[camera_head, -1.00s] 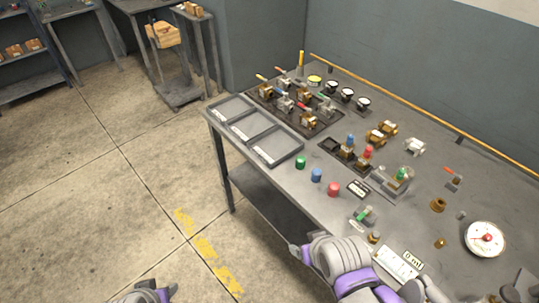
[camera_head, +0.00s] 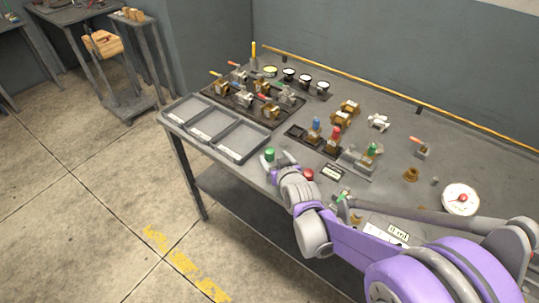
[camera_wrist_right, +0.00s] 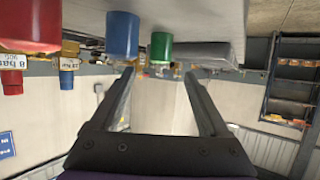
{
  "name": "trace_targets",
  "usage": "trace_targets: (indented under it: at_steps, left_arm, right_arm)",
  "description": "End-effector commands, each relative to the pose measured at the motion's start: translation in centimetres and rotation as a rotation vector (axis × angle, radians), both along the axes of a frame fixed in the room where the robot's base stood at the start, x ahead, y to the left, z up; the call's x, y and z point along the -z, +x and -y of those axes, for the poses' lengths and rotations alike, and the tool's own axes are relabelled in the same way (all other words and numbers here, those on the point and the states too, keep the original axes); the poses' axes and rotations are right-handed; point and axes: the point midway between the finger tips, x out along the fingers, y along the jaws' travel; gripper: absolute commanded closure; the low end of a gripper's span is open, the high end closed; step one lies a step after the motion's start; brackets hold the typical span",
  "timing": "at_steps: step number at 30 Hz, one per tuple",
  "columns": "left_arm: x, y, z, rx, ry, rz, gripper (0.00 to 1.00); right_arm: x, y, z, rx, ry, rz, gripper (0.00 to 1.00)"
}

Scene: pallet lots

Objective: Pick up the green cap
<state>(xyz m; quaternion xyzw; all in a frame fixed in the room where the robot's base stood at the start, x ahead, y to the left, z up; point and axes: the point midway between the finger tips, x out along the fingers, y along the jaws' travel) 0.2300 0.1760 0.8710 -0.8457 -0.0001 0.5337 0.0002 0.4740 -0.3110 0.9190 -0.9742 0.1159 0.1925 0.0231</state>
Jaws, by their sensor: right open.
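The green cap (camera_head: 269,154) stands on the grey table near its front edge, beside the trays. My right gripper (camera_head: 280,162) is at the cap, reaching in low from the front right. In the right wrist view, which looks upside down, the green cap (camera_wrist_right: 161,46) shows just beyond the open fingertips (camera_wrist_right: 160,73), roughly centred between them. The fingers look empty. A blue cap (camera_wrist_right: 122,35) is close beside it, near one fingertip; in the head view my gripper hides it. My left gripper is out of view.
A red cap (camera_head: 308,174) stands close to my right wrist. A grey three-part tray (camera_head: 243,139) is to the left of the green cap. A fixture with a green-topped part (camera_head: 374,148) and a gauge (camera_head: 461,199) stand to the right. My forearm lies over the table's front.

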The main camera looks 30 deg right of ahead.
Motion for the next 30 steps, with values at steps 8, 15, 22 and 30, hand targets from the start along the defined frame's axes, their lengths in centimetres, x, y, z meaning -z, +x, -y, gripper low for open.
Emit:
trace_targets:
  at_steps: [8,15,22,30]
  left_arm:
    - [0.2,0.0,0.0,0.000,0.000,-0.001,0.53]
    - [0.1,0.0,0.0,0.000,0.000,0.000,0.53]
    - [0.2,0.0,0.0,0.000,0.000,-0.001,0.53]
    - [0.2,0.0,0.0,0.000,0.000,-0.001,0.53]
  right_arm:
    - [0.8,2.0,0.5,-0.001,0.001,-0.001,0.21]
    - [2.0,5.0,1.3,-0.001,0.001,-0.002,0.21]
    - [2.5,6.3,1.6,-0.001,0.001,-0.002,0.21]
    - [2.5,6.2,1.6,-0.001,0.001,-0.002,0.39]
